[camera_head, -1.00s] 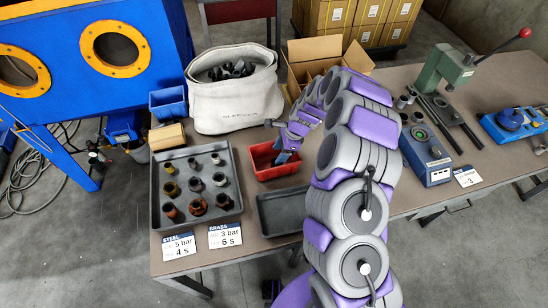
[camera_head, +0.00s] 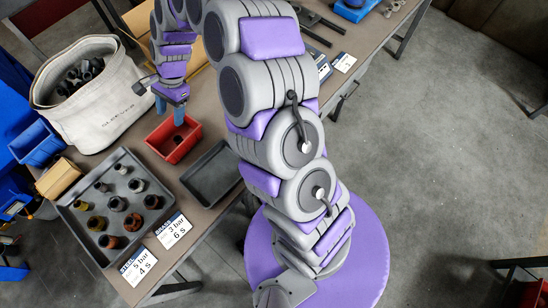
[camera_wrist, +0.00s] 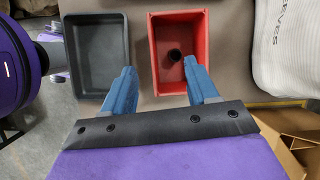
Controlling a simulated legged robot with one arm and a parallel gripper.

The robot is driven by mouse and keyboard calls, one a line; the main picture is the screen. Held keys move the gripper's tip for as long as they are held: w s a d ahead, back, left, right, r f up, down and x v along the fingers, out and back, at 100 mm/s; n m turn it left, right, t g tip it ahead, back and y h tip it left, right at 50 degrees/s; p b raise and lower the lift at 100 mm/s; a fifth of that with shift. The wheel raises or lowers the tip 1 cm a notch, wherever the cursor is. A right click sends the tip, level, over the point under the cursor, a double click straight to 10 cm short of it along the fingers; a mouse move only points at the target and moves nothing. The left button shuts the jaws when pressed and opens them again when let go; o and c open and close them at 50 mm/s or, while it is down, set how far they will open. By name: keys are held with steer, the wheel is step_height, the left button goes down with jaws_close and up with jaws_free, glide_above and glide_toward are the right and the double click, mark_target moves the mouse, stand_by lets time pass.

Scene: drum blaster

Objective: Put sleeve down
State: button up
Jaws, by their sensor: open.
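A small dark sleeve (camera_wrist: 174,55) stands in the red bin (camera_wrist: 151,60), seen from above in the wrist view.
An empty black tray (camera_head: 212,200) sits beside the red bin. A grey tray (camera_head: 78,243) holds several sleeves by the steel and brass cards. A white fabric bin (camera_head: 110,118) with dark parts, a blue bin (camera_head: 37,146) and a cardboard box (camera_wrist: 285,122) stand close by.

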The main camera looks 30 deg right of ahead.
steer(key=s+d+r+n+h, duration=0.1)
steer(key=s+d+r+n, duration=0.1)
steer(key=s+r+n, duration=0.35)
steer(key=s+d+r+n+h, duration=0.1)
steer(key=s+d+r+n, duration=0.1)
steer(key=s+r, duration=0.7)
steer(key=s+d+n+h, duration=0.1)
steer(key=s+d, duration=0.3)
steer(key=s, duration=0.7)
steer(key=s+d+r+n+h, duration=0.1)
steer(key=s+d+n, duration=0.3)
steer(key=s, duration=0.7)
steer(key=shift+d+g, duration=0.35)
steer(key=shift+g, duration=0.05)
steer(key=shift+n, duration=0.25)
